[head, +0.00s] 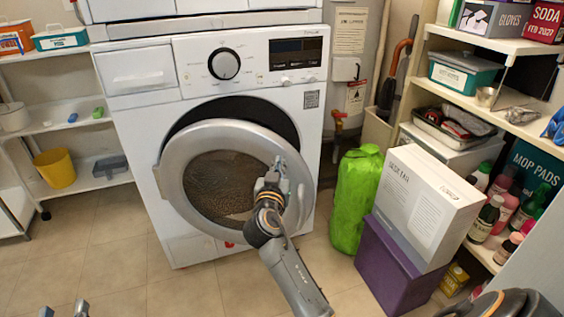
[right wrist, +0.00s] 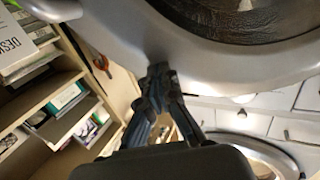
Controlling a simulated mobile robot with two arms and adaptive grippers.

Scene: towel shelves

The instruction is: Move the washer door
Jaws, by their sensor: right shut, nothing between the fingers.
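The washer door (head: 180,170) is a round grey ring with a dark glass window on the front of the white washer (head: 140,110). It stands ajar, with the dark drum opening showing above it. My right gripper (head: 277,167) is shut and empty at the right part of the door's rim. In the right wrist view its fingers (right wrist: 158,85) are together beside the grey door rim (right wrist: 200,55); I cannot tell if they touch it. My left gripper (head: 64,311) shows only two separated fingertips at the bottom left, open and empty.
A green bag (head: 356,200), a white box (head: 425,205) and a purple bin (head: 390,265) stand to the right of the washer. Shelves with bottles line the right side. A left shelf holds a yellow bucket (head: 55,168). Tiled floor (head: 125,270) is clear in front left.

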